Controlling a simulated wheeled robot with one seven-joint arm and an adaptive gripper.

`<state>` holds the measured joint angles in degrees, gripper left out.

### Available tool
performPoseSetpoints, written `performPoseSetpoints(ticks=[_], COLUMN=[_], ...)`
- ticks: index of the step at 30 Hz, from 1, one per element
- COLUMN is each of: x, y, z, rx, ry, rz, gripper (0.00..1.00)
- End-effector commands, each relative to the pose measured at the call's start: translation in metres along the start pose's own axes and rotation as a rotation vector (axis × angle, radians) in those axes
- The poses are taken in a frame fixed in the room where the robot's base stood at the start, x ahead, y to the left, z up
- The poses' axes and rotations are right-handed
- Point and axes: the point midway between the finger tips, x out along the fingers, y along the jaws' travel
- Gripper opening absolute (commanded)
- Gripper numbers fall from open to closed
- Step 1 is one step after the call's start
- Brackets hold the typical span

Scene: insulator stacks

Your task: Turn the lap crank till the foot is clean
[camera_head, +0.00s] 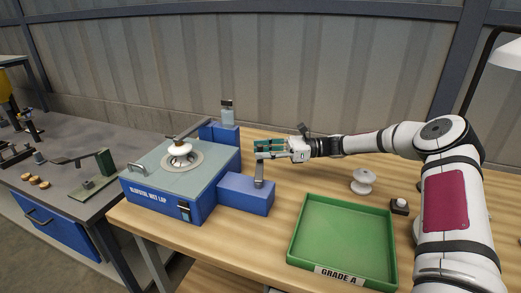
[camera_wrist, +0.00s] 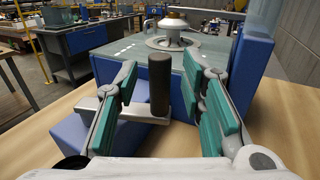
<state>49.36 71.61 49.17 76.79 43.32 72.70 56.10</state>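The blue wet lap machine (camera_head: 160,195) has a grey-green top and stands on the left of the wooden bench. A white insulator (camera_head: 180,149) sits upright on its round plate under a holding arm (camera_head: 193,128); its foot is hidden against the plate. The lap crank has a grey arm (camera_head: 259,181) on a blue box (camera_head: 243,194) at the machine's right and a dark upright handle (camera_wrist: 160,88). My gripper (camera_wrist: 158,75) is open, its green-padded fingers on either side of the handle, with gaps visible on both sides.
A green tray (camera_head: 342,205) marked GRADE A lies at the front right. A white insulator (camera_head: 362,181) and a small dark button box (camera_head: 400,206) stand behind and beside it. A grey side table (camera_head: 58,150) is at left.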

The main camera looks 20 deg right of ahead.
Motion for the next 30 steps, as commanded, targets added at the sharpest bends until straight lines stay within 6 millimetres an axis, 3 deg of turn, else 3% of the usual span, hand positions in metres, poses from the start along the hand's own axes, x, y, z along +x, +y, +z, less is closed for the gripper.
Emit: performPoseSetpoints(ticks=[13, 18, 30], x=[0.0112, 0.0111, 0.0017], y=[-0.0002, -0.0002, -0.0031], z=[-0.0001, -0.0001, -0.0011], rx=[-0.001, -0.001, -0.002], ry=[0.0, 0.0, 0.001], rz=[-0.001, -0.001, -0.001], gripper=[0.36, 0.0, 0.0])
